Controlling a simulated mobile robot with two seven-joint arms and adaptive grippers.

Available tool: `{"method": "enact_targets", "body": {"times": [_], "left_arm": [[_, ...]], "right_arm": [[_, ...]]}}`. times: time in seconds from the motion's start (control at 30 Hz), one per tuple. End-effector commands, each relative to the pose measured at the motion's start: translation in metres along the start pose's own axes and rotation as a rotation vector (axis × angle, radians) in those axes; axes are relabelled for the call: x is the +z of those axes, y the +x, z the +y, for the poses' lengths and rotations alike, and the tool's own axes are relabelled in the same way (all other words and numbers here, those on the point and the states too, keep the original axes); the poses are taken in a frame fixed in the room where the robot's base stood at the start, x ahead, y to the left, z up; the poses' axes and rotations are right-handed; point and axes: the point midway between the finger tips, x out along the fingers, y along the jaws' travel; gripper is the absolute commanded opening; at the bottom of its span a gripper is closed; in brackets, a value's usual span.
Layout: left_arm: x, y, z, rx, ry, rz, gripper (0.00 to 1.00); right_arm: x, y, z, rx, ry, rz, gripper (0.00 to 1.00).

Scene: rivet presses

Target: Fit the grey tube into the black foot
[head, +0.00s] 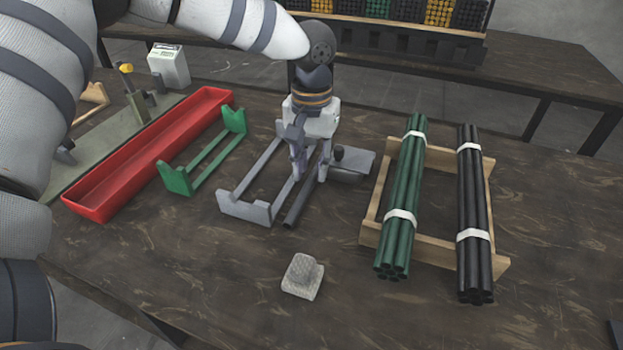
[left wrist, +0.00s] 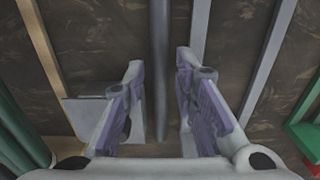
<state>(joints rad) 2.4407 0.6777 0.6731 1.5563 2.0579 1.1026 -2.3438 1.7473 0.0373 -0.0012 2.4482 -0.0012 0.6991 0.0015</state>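A dark grey tube (head: 299,207) lies on the table beside the light grey rack (head: 245,207). My left gripper (head: 309,178) points down over it. In the left wrist view the tube (left wrist: 160,60) runs between the two separated fingers (left wrist: 158,75), with a gap on each side. The gripper is open, and the tube is not clasped. A grey plate (head: 355,166) with a small dark knob (head: 338,152) lies right of the gripper. A light grey block (head: 302,276) with a raised top stands nearer the front. I cannot make out which piece is the black foot. My right gripper is not in view.
Green tubes (head: 403,200) and black tubes (head: 472,210), bound with white bands, lie on a wooden rack (head: 434,252) at right. A green rack (head: 178,180) and long red tray (head: 95,205) are at left. The front table is mostly clear.

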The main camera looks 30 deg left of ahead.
Motion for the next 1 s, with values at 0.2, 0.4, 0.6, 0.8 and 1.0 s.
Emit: {"method": "enact_targets", "body": {"times": [0.2,0.4,0.6,0.8,1.0], "left_arm": [[0.0,0.018,0.0,0.0,0.0,0.002,0.26],[0.0,0.018,0.0,0.0,0.0,0.002,0.1],[0.0,0.017,0.0,0.001,0.0,0.002,0.0],[0.0,0.016,0.0,0.001,0.0,0.003,0.0],[-0.001,-0.009,0.0,0.003,-0.001,0.006,0.0]], "right_arm": [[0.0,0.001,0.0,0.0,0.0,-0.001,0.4],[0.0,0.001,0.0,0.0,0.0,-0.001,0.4],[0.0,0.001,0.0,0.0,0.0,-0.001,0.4],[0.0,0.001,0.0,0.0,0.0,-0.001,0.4],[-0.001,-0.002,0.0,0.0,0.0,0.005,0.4]]}}
